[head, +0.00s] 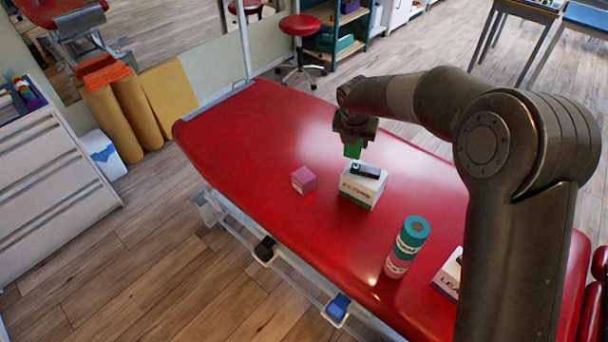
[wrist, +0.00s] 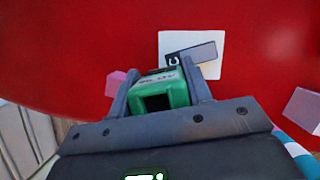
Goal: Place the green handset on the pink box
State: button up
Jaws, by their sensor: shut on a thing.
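My gripper (head: 354,137) is shut on the green handset (head: 353,150) and holds it above the red couch, behind the white box in the head view. In the wrist view the handset (wrist: 160,93) sits between the two fingers of my gripper (wrist: 168,85). The small pink box (head: 304,180) stands on the couch, left of the white box and apart from the handset. Part of a pink box (wrist: 115,83) shows left of the fingers in the wrist view.
A white box (head: 357,190) with a dark device (head: 366,171) on top stands right of the pink box. A teal and pink cylinder stack (head: 408,246) and another white box (head: 448,276) stand nearer on the red couch (head: 240,150). The couch's left part is clear.

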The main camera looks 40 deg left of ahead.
jog(key=s+a, duration=0.2)
jog(key=s, duration=0.2)
send_over(304, 173)
jog(key=shift+n, duration=0.4)
jog(key=shift+f, duration=5.2)
jog(key=shift+f, duration=0.15)
jog(key=o, duration=1)
jog(key=shift+o, duration=0.2)
jog(key=v, duration=1.2)
